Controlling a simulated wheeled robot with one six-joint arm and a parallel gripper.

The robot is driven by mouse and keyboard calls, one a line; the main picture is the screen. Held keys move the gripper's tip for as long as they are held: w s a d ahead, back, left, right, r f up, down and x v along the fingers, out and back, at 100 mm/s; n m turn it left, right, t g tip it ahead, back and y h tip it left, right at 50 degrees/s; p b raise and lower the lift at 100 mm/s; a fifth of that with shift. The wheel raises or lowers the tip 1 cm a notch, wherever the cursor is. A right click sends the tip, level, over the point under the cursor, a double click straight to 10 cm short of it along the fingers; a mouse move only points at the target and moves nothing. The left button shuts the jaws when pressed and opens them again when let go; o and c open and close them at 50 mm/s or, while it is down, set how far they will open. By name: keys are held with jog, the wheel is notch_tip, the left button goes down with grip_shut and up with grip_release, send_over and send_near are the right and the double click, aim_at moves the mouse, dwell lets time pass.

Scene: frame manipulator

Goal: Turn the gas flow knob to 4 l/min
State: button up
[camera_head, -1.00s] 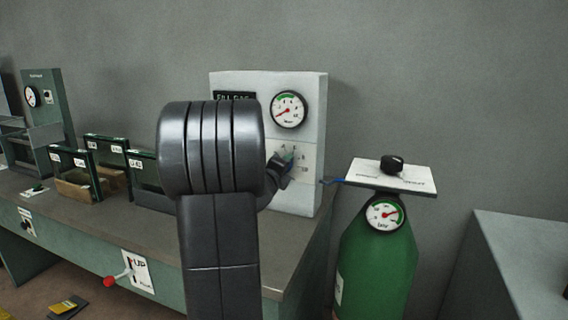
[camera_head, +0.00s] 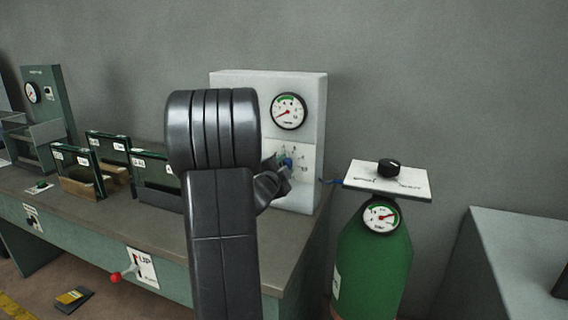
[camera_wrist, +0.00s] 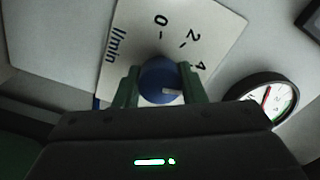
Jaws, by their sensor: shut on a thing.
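The gas flow knob (camera_wrist: 160,80) is blue and round with a white mark. It sits on a white scale plate (camera_wrist: 150,30) reading l/min, with 0, 2 and 4 visible in the wrist view. The white mark lies on the knob's lower right, pointing roughly right; whether it lines up with a number cannot be told. My gripper (camera_wrist: 160,84) is shut on the knob, one green finger at each side. In the head view, the knob (camera_head: 287,161) shows partly at the white panel (camera_head: 307,135), beside my gripper (camera_head: 283,166).
A gauge (camera_head: 288,111) sits above the knob, its needle at lower left. A green cylinder (camera_head: 375,260) with a gauge and a black knob (camera_head: 388,167) stands right of the bench (camera_head: 110,215). Glass-walled boxes (camera_head: 80,170) stand on the bench at left.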

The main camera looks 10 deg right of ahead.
jog(key=shift+n+p, duration=0.3)
jog(key=shift+n, duration=0.3)
jog(key=shift+f+n, duration=0.1)
jog(key=shift+n, duration=0.2)
jog(key=o, duration=1)
jog(key=v, duration=1.4)
jog(key=shift+b, duration=0.45)
jog(key=shift+w+d, duration=0.1)
jog(key=shift+w, duration=0.05)
